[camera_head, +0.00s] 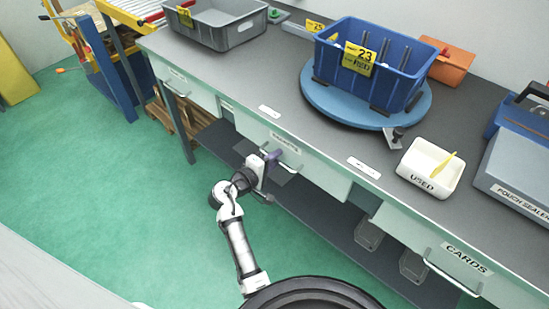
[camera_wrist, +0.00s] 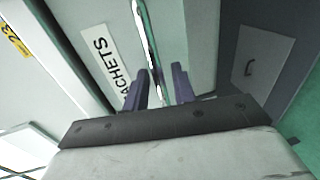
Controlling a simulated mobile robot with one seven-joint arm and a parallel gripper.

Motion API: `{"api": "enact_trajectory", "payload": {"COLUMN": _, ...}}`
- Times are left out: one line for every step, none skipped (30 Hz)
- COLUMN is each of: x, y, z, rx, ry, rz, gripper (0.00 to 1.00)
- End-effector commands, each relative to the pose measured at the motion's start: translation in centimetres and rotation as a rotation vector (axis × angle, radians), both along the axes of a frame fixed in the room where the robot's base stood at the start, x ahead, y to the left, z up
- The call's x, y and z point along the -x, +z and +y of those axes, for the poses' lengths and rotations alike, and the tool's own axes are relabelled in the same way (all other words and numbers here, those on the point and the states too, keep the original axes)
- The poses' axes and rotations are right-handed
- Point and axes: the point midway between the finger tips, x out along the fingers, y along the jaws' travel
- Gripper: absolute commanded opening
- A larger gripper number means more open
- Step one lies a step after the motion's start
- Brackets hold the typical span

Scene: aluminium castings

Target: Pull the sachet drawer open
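The sachet drawer (camera_head: 315,172) is the pale middle drawer under the grey worktop, and it looks shut. Its label, reading SACHETS, shows large in the wrist view (camera_wrist: 106,62). A shiny bar handle (camera_wrist: 149,38) runs along the drawer front beside the label. My gripper (camera_head: 273,158) is at this handle in the head view and hides part of it. In the wrist view, the two purple fingers of my gripper (camera_wrist: 160,85) are apart, with the bar between them. Gaps show on both sides of the bar, so the fingers are not closed on it.
A cards drawer (camera_head: 455,255) is at the right and another drawer (camera_head: 185,90) at the left. On the worktop stand a blue bin (camera_head: 400,85) on a round turntable (camera_head: 325,100), a grey bin (camera_head: 225,35) and a white used tray (camera_head: 425,180). The green floor before the drawers is clear.

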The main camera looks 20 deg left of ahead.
Motion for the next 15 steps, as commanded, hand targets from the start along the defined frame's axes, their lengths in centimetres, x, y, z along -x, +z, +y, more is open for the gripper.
{"api": "enact_trajectory", "payload": {"x": -0.10, "y": -0.01, "z": -0.05, "rx": 0.000, "ry": 0.000, "rz": 0.000, "gripper": 0.26}}
{"api": "enact_trajectory", "payload": {"x": -0.12, "y": -0.03, "z": -0.07, "rx": 0.000, "ry": 0.000, "rz": 0.000, "gripper": 0.26}}
{"api": "enact_trajectory", "payload": {"x": -0.13, "y": -0.04, "z": -0.07, "rx": -0.001, "ry": 0.000, "rz": 0.000, "gripper": 0.26}}
{"api": "enact_trajectory", "payload": {"x": -0.13, "y": -0.04, "z": -0.07, "rx": -0.001, "ry": 0.000, "rz": 0.000, "gripper": 0.26}}
{"api": "enact_trajectory", "payload": {"x": -0.12, "y": -0.04, "z": -0.06, "rx": -0.001, "ry": 0.000, "rz": 0.000, "gripper": 0.26}}
{"api": "enact_trajectory", "payload": {"x": -0.11, "y": -0.04, "z": -0.06, "rx": -0.001, "ry": 0.000, "rz": 0.000, "gripper": 0.26}}
{"api": "enact_trajectory", "payload": {"x": -0.11, "y": -0.04, "z": -0.06, "rx": -0.001, "ry": 0.000, "rz": 0.000, "gripper": 0.26}}
{"api": "enact_trajectory", "payload": {"x": -0.10, "y": -0.03, "z": -0.06, "rx": -0.001, "ry": 0.000, "rz": 0.000, "gripper": 0.25}}
{"api": "enact_trajectory", "payload": {"x": -0.10, "y": -0.03, "z": -0.05, "rx": -0.001, "ry": 0.000, "rz": 0.000, "gripper": 0.20}}
{"api": "enact_trajectory", "payload": {"x": -0.10, "y": -0.03, "z": -0.05, "rx": -0.001, "ry": 0.000, "rz": 0.000, "gripper": 0.16}}
{"api": "enact_trajectory", "payload": {"x": -0.10, "y": -0.03, "z": -0.05, "rx": -0.001, "ry": 0.000, "rz": 0.000, "gripper": 0.12}}
{"api": "enact_trajectory", "payload": {"x": -0.08, "y": -0.04, "z": -0.04, "rx": 0.000, "ry": 0.000, "rz": 0.000, "gripper": 0.07}}
{"api": "enact_trajectory", "payload": {"x": -0.08, "y": -0.04, "z": -0.04, "rx": 0.000, "ry": 0.000, "rz": 0.000, "gripper": 0.03}}
{"api": "enact_trajectory", "payload": {"x": -0.09, "y": -0.03, "z": -0.04, "rx": 0.000, "ry": 0.000, "rz": 0.000, "gripper": 0.00}}
{"api": "enact_trajectory", "payload": {"x": -0.08, "y": -0.04, "z": -0.04, "rx": 0.000, "ry": 0.000, "rz": 0.000, "gripper": 0.00}}
